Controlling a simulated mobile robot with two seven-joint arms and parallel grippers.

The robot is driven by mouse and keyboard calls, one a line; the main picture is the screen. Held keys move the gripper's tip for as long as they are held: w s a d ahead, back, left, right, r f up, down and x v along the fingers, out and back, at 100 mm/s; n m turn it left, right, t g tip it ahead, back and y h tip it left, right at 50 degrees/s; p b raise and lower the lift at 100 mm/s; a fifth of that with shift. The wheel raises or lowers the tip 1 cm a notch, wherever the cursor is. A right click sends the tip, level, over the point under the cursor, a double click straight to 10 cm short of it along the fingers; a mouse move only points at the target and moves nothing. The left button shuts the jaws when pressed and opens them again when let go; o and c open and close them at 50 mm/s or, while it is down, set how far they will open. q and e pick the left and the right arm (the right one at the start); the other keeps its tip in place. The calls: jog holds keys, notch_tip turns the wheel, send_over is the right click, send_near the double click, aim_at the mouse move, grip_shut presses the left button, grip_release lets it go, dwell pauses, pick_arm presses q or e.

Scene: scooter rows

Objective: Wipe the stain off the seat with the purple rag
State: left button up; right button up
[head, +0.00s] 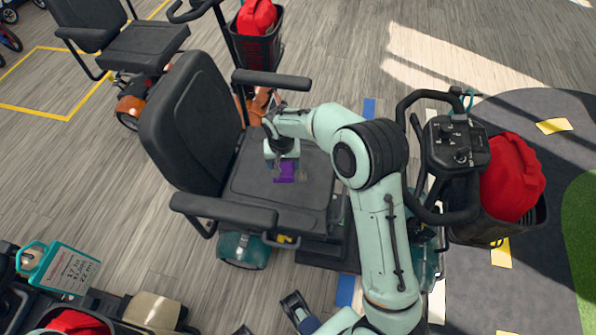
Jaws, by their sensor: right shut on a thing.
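The purple rag (286,173) is in my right gripper (284,165), which is shut on it. The rag is low over the black scooter seat (258,185), around the middle of its cushion, and appears to touch it. I cannot clearly make out the stain; the rag and gripper cover part of the cushion. My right arm reaches in from the lower right across the scooter. Two dark fingertips of my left gripper (268,318) show at the bottom edge, apart, with nothing visible between them.
The seat has a tall backrest (190,120) and two armrests (272,79) (223,210) flanking the cushion. The tiller (455,145) and basket with a red bag (511,177) stand to the right. Another scooter (140,48) is behind; a teal tag (66,268) hangs at lower left.

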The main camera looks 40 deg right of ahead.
jog(key=d+f+m+b, duration=0.3)
jog(key=d+f+b, duration=0.1)
jog(key=d+f, duration=0.2)
jog(key=b, duration=0.4)
send_over(299, 180)
jog(key=shift+h, duration=0.3)
notch_tip(299, 180, down, 6)
jog(key=shift+s+a+r, duration=0.1)
jog(key=shift+a, duration=0.05)
pick_arm(q)
jog(key=w+a+f+t+y, duration=0.1)
jog(key=w+a+f+t, duration=0.1)
jog(key=w+f, duration=0.4)
jog(key=shift+w+a+f, duration=0.4)
jog(key=shift+a+f, duration=0.1)
jog(key=shift+f, duration=1.6)
pick_arm(e)
jog(key=shift+f, duration=0.3)
pick_arm(q)
jog(key=shift+f+b, duration=0.65)
pick_arm(e)
jog(key=shift+f, duration=0.95)
